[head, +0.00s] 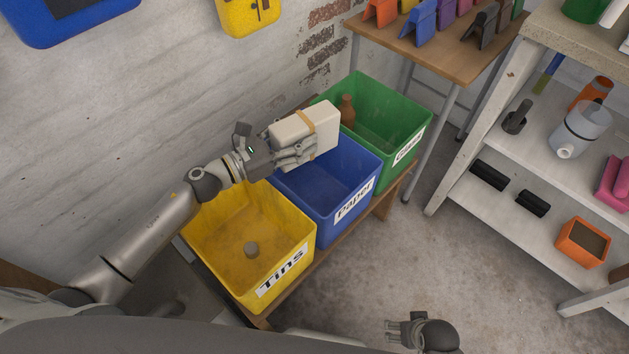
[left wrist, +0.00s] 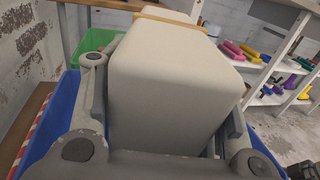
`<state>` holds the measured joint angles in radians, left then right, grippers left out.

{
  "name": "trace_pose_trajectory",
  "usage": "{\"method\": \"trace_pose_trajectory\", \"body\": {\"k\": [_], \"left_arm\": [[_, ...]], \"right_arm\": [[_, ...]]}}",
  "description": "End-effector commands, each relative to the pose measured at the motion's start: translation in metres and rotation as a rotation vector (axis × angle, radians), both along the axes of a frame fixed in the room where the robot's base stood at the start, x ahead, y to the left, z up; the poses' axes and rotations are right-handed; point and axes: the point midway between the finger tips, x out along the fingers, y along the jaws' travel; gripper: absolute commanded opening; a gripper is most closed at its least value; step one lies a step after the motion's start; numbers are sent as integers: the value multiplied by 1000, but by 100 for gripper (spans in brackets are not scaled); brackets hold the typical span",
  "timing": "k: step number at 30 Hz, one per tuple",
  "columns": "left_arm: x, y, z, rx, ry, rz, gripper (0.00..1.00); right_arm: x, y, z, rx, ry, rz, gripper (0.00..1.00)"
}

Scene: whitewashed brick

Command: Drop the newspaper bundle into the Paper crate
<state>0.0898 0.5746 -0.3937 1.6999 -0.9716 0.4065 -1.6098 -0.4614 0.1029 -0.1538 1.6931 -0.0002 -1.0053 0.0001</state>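The newspaper bundle (head: 318,128) is a pale block with a tan band. My left gripper (head: 296,152) is shut on it, and it is held over the back of the blue Paper crate (head: 345,204). In the left wrist view the bundle (left wrist: 170,85) fills the space between the two fingers, with the Paper crate's blue wall (left wrist: 66,98) showing beyond. The visible part of the Paper crate's inside looks empty; its back part is hidden by the bundle and gripper. My right gripper (head: 392,332) is low at the bottom of the head view, away from the crates, and looks open and empty.
The green Glass crate (head: 409,110) on the right holds a brown bottle (head: 347,111). The crates stand on a low wooden bench against the brick wall. Shelves (head: 510,165) stand at right.

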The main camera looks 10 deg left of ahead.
Motion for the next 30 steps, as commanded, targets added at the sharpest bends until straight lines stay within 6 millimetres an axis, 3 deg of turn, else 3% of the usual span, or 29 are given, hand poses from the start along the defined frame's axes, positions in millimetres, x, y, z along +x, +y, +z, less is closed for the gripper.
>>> {"method": "trace_pose_trajectory", "body": {"k": [1,6,17,30], "left_arm": [[0,0,1,-1,-1,0,59],[0,0,1,-1,-1,0,77],[0,0,3,1,0,-1,77],[0,0,71,6,-6,-3,77]], "right_arm": [[0,0,0,0,0,0,80],[0,0,0,0,0,0,80],[0,0,-1,0,0,0,80],[0,0,0,0,0,0,80]]}}
